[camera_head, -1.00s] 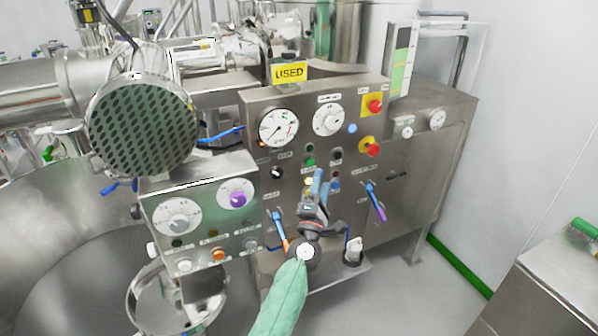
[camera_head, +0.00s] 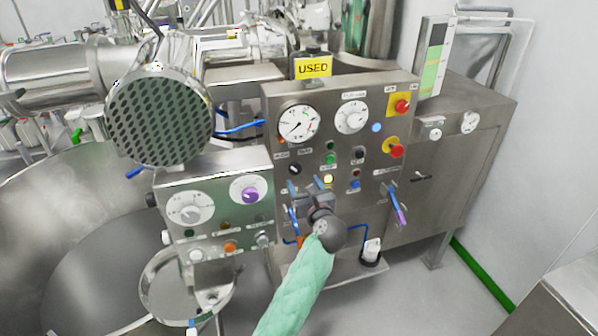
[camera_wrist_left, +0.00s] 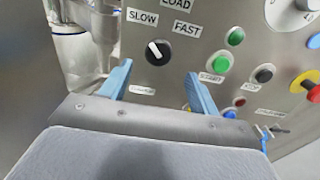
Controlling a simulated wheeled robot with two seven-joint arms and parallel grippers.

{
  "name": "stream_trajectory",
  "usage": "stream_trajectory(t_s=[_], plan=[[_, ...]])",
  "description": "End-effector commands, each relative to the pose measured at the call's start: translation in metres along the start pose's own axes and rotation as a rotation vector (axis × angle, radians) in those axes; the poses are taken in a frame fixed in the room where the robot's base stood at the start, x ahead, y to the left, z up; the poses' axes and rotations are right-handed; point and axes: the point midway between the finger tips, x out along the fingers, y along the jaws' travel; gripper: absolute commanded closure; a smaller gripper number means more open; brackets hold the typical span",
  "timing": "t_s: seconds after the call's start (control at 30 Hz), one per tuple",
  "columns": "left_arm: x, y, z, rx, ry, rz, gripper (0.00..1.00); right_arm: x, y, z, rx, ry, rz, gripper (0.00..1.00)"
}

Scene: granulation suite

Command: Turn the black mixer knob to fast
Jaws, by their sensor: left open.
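The black mixer knob (camera_head: 295,169) is on the steel control panel (camera_head: 375,215), below the round gauge. In the left wrist view the knob (camera_wrist_left: 158,52) sits under the SLOW and FAST labels, and its white mark points up-left toward SLOW. My left gripper (camera_head: 308,185) is open just below the knob in the head view. In the left wrist view its blue fingertips (camera_wrist_left: 158,76) are spread to either side of the knob's lower side, with nothing between them. The knob appears apart from both fingers. My right gripper is not in view.
Green and black buttons (camera_wrist_left: 220,62) sit right of the knob. Red emergency stops (camera_head: 396,151) are farther right. A smaller panel with a purple knob (camera_head: 250,195) stands left. A blue-purple handle (camera_head: 396,205) sticks out at the right, and a yellow USED sign (camera_head: 313,67) stands on top.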

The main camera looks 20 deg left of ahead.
Motion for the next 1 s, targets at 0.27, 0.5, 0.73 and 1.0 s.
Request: stream_trajectory(t_s=[0.27, 0.5, 0.73, 1.0], plan=[[0.039, 0.0, 0.005, 0.004, -0.003, 0.0, 0.39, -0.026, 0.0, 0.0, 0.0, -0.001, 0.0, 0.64], [0.054, 0.001, 0.001, 0.004, -0.002, 0.0, 0.39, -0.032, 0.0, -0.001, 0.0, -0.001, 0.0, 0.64], [0.055, 0.001, 0.0, 0.003, -0.002, 0.0, 0.39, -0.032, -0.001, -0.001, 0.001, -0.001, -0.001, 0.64], [0.054, 0.0, 0.001, 0.003, -0.002, 0.0, 0.82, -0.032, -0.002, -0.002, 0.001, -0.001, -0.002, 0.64]])
